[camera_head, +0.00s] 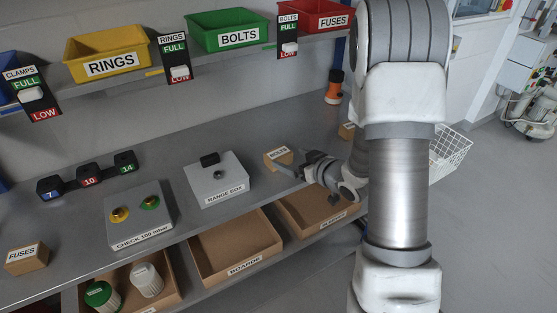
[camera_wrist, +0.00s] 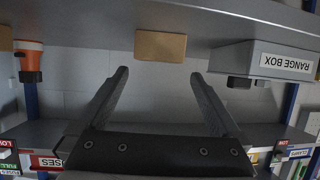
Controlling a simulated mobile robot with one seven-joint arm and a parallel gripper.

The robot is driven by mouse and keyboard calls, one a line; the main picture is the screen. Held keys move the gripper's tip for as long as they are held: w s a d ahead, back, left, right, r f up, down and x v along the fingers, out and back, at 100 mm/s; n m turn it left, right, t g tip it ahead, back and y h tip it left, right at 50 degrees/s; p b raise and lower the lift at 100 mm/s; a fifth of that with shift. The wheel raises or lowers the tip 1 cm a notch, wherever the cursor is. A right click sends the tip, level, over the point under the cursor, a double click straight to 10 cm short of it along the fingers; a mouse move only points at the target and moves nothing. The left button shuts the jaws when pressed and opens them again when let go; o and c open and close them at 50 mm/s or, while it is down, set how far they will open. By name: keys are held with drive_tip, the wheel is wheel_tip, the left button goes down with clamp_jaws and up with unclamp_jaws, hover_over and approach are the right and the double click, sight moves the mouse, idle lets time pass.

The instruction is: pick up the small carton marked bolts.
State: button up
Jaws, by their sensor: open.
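A small brown carton (camera_head: 278,156) stands on the bench right of the range box; its label is small but looks like BOLTS. My gripper (camera_head: 291,162) is beside it on the right, the fingers pointing toward it. In the wrist view, which is upside down, a plain face of the carton (camera_wrist: 160,46) shows just beyond and between my open fingertips (camera_wrist: 159,74). Nothing is between the fingers. The carton's label does not show in the wrist view.
The range box (camera_head: 217,180) stands left of the carton. An orange-and-black item (camera_head: 334,88) is at the back. Another carton (camera_head: 347,130) is partly hidden by my arm. A FUSES carton (camera_head: 27,258) is far left. Open trays (camera_head: 237,246) lie below the bench. A bin shelf (camera_head: 130,79) runs above.

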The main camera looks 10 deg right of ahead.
sight(279, 153)
drive_tip(key=b+x, duration=0.1)
drive_tip(key=x, duration=0.7)
drive_tip(key=shift+d, duration=0.15)
drive_tip(key=c, duration=1)
drive_tip(key=shift+c, duration=0.2)
drive_tip(key=shift+r, duration=0.1)
